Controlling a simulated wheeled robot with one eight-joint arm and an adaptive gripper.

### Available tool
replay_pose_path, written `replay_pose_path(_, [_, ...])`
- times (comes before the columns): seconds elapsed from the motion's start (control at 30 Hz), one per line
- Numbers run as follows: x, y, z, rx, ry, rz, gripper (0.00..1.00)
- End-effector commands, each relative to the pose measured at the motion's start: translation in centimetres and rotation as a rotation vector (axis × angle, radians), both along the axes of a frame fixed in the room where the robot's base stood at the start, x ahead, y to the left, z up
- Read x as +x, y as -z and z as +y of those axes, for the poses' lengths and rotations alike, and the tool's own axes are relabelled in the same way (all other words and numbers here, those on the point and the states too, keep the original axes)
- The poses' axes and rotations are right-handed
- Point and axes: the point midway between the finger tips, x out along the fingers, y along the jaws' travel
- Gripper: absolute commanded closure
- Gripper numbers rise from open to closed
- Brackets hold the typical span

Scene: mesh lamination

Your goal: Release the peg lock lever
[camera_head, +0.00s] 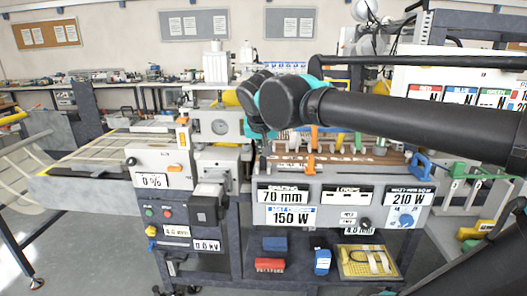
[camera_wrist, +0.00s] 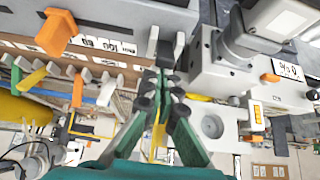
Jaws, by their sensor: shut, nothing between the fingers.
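My gripper (camera_wrist: 166,62) is shut and empty in the wrist view, its green fingers with dark tips together. The tips are close to a short grey peg (camera_wrist: 152,42) at the end of the row; I cannot tell if they touch. A large orange lever (camera_wrist: 57,32) stands to the left of the tips, apart from them. A second orange lever (camera_wrist: 77,90) is lower left. In the head view two orange levers, one at the front (camera_head: 311,164) and one behind (camera_head: 314,133), stand on the peg bench. No label shows which one is the peg lock lever. My arm hides the gripper there.
A row of grey pegs (camera_wrist: 85,75) lies left of my fingers. A grey machine block (camera_wrist: 215,65) is close on the right. The labelled front panel (camera_head: 340,205) runs below my arm. A blue clamp (camera_head: 420,163) sits at the panel's right end.

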Motion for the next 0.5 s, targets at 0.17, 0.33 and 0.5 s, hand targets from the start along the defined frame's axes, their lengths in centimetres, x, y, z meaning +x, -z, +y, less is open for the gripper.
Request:
replay_pose_path(0.17, [2.1,-1.1,0.1,0.0,0.002,0.001,1.0])
replay_pose_path(0.33, [2.5,-2.7,0.3,-0.001,-0.004,-0.002,1.0])
replay_pose_path(0.5, [0.2,-4.5,0.4,0.0,-0.005,-0.003,1.0])
